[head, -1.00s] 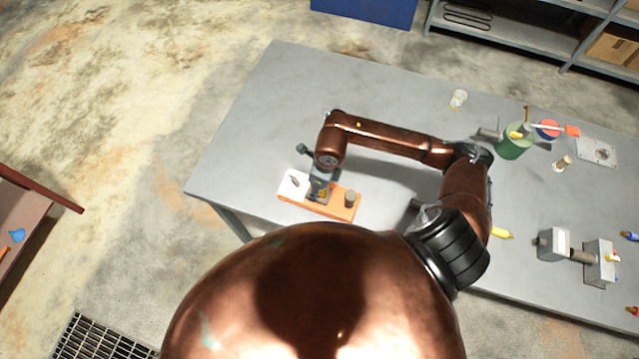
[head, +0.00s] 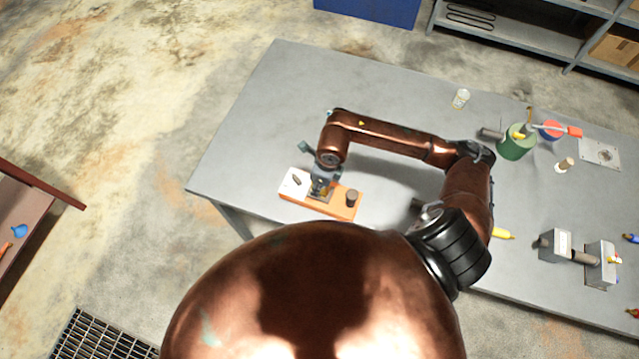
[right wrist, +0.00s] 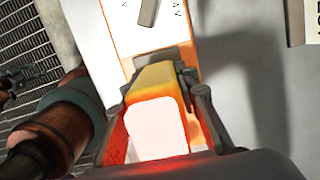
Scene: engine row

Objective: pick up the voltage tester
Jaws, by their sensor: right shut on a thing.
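A yellow-orange block with a pale, bright end face (right wrist: 156,80), apparently the voltage tester, is between the fingers of my right gripper (right wrist: 165,72). The gripper is shut on it. In the head view my right gripper (head: 322,188) points down over an orange and white board (head: 342,208) on the bench. There the gripper mostly hides the block. I cannot tell whether the block still touches the board.
The board bears a dark cylinder (head: 351,197) to the right of the gripper. The grey bench (head: 260,110) is clear behind it. A green container (head: 515,143), a clear cup (head: 461,98) and grey blocks (head: 553,245) stand on the right.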

